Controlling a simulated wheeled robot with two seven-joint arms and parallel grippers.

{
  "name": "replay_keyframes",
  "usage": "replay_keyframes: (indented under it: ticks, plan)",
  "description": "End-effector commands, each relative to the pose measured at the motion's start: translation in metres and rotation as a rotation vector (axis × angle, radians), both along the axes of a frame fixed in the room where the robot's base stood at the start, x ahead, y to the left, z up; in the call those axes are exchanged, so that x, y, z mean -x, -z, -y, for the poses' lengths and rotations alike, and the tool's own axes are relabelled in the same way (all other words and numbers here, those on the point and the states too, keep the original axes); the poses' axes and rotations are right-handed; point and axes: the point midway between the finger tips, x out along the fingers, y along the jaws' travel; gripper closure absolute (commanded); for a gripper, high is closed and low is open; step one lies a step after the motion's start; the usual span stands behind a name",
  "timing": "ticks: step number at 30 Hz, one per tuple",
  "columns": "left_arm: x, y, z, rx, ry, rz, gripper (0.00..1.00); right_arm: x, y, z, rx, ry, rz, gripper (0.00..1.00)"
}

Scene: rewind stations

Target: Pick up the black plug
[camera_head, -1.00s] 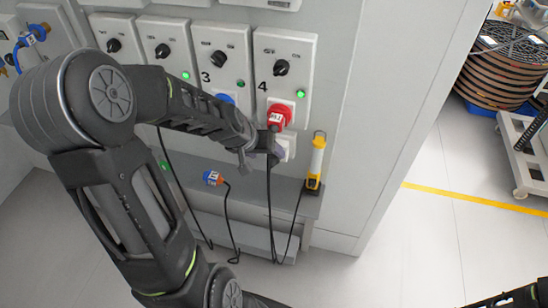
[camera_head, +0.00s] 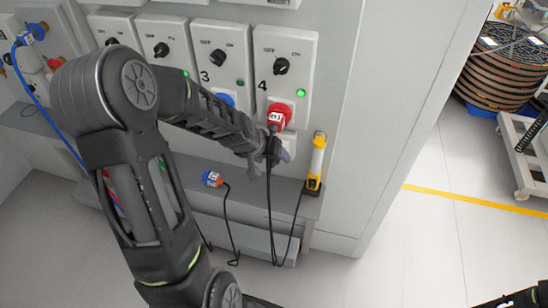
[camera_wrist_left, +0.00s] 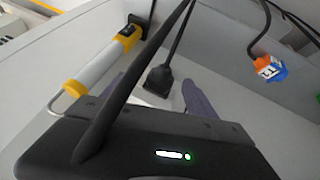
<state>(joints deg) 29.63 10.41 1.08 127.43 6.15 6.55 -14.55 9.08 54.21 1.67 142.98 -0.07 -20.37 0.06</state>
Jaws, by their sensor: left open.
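The black plug (camera_wrist_left: 160,80) shows in the left wrist view, with its black cable running up from it. It lies between the two purple-grey fingers of my left gripper (camera_wrist_left: 158,98), which are apart, with gaps at both sides of it. In the head view my left gripper (camera_head: 276,152) is at the wall just below the red plug (camera_head: 278,117) of panel 4. There the black plug cannot be made out behind the gripper. A pale socket plate (camera_head: 288,146) shows partly beside the fingers. My right gripper is out of the picture.
A thick black cable (camera_wrist_left: 124,85) crosses close in front of my left gripper. A yellow-and-white lamp (camera_head: 316,163) stands on the grey shelf to the right. A blue-and-orange plug (camera_head: 212,179) lies to the left. Open floor lies at right.

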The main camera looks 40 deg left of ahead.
Motion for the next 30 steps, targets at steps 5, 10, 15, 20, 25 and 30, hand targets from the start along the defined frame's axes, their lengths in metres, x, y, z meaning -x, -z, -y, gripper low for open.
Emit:
replay_keyframes:
  ticks: [5, 10, 15, 20, 25, 30]
  plan:
    - [0.0001, -0.0001, 0.0000, 0.000, 0.000, 0.000, 0.41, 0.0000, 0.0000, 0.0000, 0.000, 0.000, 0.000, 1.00]
    - [0.0001, -0.0001, 0.0000, 0.000, 0.000, 0.000, 0.55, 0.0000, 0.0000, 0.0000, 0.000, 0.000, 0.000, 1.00]
    - [0.0001, -0.0001, -0.0001, 0.000, 0.000, 0.000, 0.69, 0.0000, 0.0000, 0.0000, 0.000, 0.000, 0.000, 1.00]
    - [0.0001, 0.0000, -0.0002, 0.000, 0.000, 0.000, 0.82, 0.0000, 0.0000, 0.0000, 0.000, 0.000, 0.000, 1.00]
    - [0.0000, -0.0001, -0.0004, 0.000, -0.001, 0.001, 0.96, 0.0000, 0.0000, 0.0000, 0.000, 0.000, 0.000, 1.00]
    - [-0.0002, -0.0003, -0.0007, -0.001, -0.002, 0.001, 1.00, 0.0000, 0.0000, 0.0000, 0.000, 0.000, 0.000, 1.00]
